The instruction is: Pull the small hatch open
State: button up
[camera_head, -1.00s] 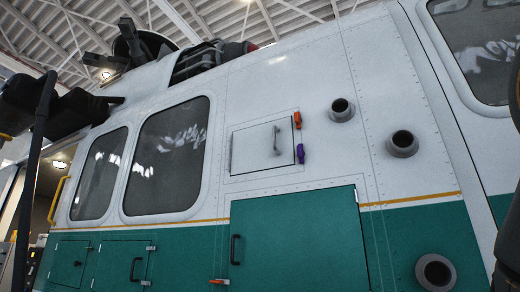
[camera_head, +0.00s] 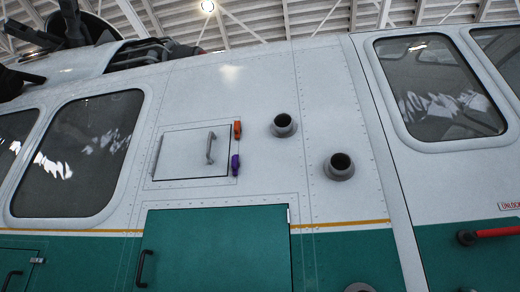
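The small hatch (camera_head: 184,154) is a white square panel set in the white upper side of the helicopter, left of the middle in the head view. It appears shut and flush. A grey bar handle (camera_head: 211,148) stands upright near its right edge. An orange latch (camera_head: 237,130) and a purple latch (camera_head: 235,166) sit one above the other just right of the hatch. My gripper is not in view.
A larger green door (camera_head: 215,250) with a dark handle (camera_head: 143,268) lies below the hatch. Two round grey ports (camera_head: 283,125) (camera_head: 340,166) stick out to the right. A red lever (camera_head: 495,232) is at the far right. Windows flank the hatch.

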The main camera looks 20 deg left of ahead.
aim_at(190, 149)
jog(key=z, duration=1.25)
jog(key=k, duration=1.1)
jog(key=u, duration=1.8)
